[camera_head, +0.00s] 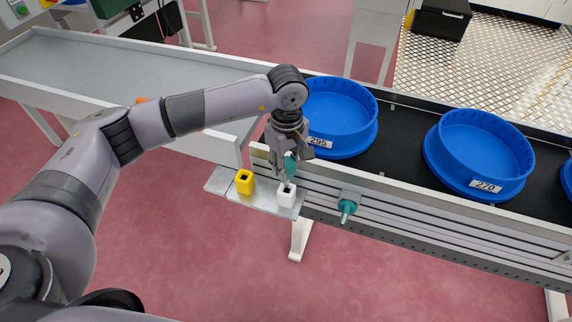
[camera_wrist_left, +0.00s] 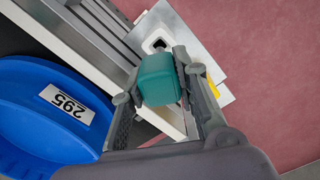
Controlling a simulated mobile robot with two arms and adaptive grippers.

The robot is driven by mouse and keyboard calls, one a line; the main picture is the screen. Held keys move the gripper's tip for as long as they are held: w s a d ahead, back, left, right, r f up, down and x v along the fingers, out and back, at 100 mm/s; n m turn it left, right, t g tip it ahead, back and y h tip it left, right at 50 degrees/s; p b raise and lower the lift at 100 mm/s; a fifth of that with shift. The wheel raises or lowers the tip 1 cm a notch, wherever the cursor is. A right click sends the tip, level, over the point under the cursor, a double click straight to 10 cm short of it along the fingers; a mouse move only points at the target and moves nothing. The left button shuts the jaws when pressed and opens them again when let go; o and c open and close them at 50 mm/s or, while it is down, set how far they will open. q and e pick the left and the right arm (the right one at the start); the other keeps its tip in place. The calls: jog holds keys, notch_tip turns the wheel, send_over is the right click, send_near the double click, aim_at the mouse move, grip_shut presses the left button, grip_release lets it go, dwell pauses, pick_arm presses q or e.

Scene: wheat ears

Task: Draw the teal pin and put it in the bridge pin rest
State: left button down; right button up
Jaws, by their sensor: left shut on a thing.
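My left gripper (camera_head: 289,158) is shut on a teal pin (camera_head: 291,167), gripping its blocky teal head (camera_wrist_left: 160,80). The pin points down, with its lower end close to the opening of a white square socket (camera_head: 286,196); I cannot tell whether the tip is inside. The wrist view shows the white socket (camera_wrist_left: 157,42) just beyond the teal head. The socket stands on a grey plate (camera_head: 219,181) beside a yellow socket (camera_head: 244,182). My right gripper is not in view.
Blue round bins labelled 295 (camera_head: 340,115) and 270 (camera_head: 478,150) stand on a black conveyor (camera_head: 400,150) behind the slotted metal rail (camera_head: 420,215). The red floor in front of the rail is clear.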

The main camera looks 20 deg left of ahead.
aim_at(287, 186)
pick_arm(q)
jog(key=shift+f, duration=0.1)
jog(key=shift+f+b, duration=0.95)
jog(key=shift+f, duration=0.1)
jog(key=shift+f+b, duration=1.15)
jog(key=shift+f, duration=0.05)
jog(key=shift+f, duration=0.2)
jog(key=shift+f+b, duration=0.15)
jog(key=shift+b, duration=0.15)
